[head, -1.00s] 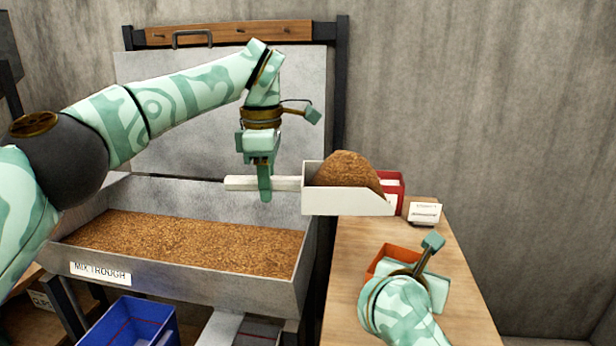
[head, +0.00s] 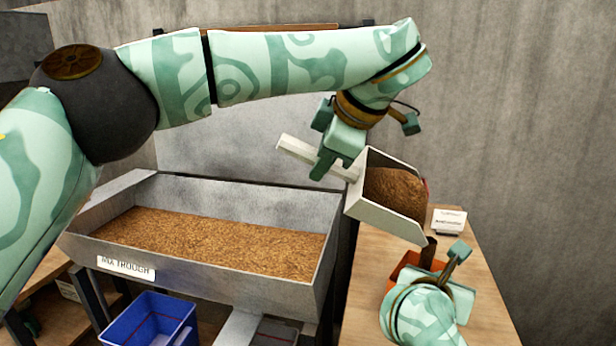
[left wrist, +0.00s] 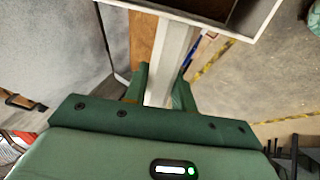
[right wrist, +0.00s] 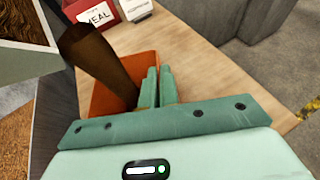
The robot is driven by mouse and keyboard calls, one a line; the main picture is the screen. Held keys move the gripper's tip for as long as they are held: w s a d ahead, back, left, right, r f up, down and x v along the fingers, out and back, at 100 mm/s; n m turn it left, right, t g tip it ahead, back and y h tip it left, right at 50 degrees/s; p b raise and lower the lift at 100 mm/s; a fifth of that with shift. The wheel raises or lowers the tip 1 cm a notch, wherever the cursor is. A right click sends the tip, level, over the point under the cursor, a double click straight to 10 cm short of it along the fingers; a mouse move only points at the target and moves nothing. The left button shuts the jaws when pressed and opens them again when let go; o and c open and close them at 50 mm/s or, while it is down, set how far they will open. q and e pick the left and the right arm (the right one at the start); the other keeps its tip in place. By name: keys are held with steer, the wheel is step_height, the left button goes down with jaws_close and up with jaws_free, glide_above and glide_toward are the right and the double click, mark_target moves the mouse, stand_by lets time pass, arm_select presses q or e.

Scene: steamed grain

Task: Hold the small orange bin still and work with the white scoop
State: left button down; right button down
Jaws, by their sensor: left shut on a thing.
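The white scoop (head: 388,213) is tilted down to the right above the small orange bin (head: 405,268), with brown grain inside. A brown stream of grain falls from its lip into the bin; the right wrist view shows this stream (right wrist: 95,60) entering the orange bin (right wrist: 112,90). My left gripper (head: 330,163) is shut on the scoop's handle, which also shows between the fingers in the left wrist view (left wrist: 160,88). My right gripper (right wrist: 158,88) is closed at the bin's right wall, its fingers close together with the wall between them. The bin's inside is mostly hidden.
The mix trough (head: 200,278) with grain stands left of the wooden table (head: 480,300). A blue bin (head: 150,320) is below it. A small card (head: 449,221) and a red box labelled MEAL (right wrist: 95,14) stand behind the orange bin.

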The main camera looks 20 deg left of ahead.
arm_select(q)
steer(key=d+r+m+t+y, duration=0.3)
steer(key=d+r+m+t, duration=0.2)
steer(key=d, duration=0.4)
steer(key=shift+d+r+t, duration=0.25)
steer(key=shift+r+t, duration=0.4)
steer(key=shift+t, duration=0.15)
step_height(320, 180, up, 6)
steer(key=shift+s+f, duration=0.1)
arm_select(e)
steer(key=c, duration=1.6)
jaws_free()
